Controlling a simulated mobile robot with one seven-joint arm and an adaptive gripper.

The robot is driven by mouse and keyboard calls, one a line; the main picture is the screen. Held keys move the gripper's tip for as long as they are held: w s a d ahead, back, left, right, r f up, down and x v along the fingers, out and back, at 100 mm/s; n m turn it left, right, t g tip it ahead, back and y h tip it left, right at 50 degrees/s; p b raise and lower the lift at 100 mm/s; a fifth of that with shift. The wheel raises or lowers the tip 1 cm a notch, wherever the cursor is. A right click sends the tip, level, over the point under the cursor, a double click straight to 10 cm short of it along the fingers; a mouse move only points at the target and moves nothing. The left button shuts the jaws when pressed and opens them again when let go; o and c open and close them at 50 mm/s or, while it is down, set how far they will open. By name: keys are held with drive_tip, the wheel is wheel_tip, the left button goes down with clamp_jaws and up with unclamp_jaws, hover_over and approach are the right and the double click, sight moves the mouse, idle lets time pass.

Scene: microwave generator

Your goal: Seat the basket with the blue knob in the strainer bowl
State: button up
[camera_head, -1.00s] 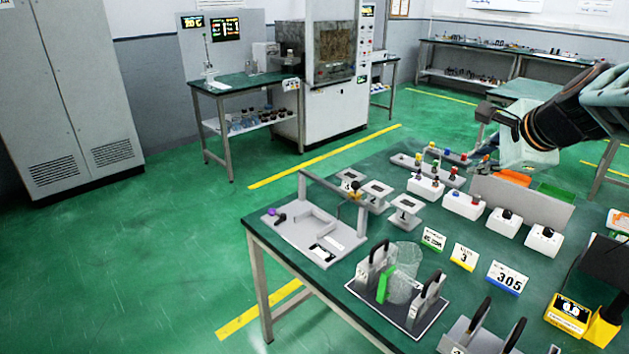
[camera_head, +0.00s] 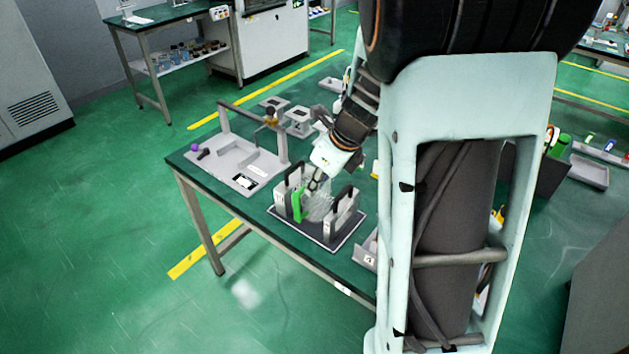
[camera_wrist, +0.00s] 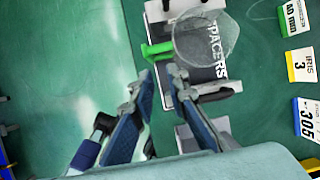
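A wire-mesh bowl (camera_head: 321,207) with a green handle (camera_head: 298,205) sits between the spacer blocks on the front mat. In the wrist view the mesh bowl (camera_wrist: 212,38) is beyond and right of the fingertips, and its green handle (camera_wrist: 157,49) points left, just past them. My gripper (camera_head: 313,187) is low over this bowl in the head view. In the wrist view my gripper (camera_wrist: 157,76) has its fingers apart, with nothing clearly held between them. I cannot make out a basket with a blue knob. My arm hides much of the table's right part.
Grey spacer blocks with black handles (camera_head: 345,210) stand on the mat (camera_head: 312,232), close to the bowl. A grey fixture with an upright frame (camera_head: 228,160) is to the left. Number cards (camera_wrist: 301,65) stand right of the mat.

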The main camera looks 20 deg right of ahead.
sight(300, 208)
drive_tip(key=shift+g, duration=0.3)
drive_tip(key=shift+s+a+b+x, duration=0.2)
drive_tip(key=shift+b+x, duration=0.3)
drive_tip(key=shift+x, duration=1.5)
drive_tip(key=shift+s+a+b+x, duration=0.1)
drive_tip(key=shift+a+b+x, duration=0.3)
drive_tip(key=shift+x, duration=1.6)
drive_tip(key=shift+s+a+b+x, duration=0.15)
drive_tip(key=shift+b+x, duration=0.45)
drive_tip(key=shift+x, duration=1.45)
drive_tip(key=shift+d+r, duration=0.1)
clamp_jaws()
wheel_tip(300, 208, up, 18)
drive_tip(key=p, duration=0.5)
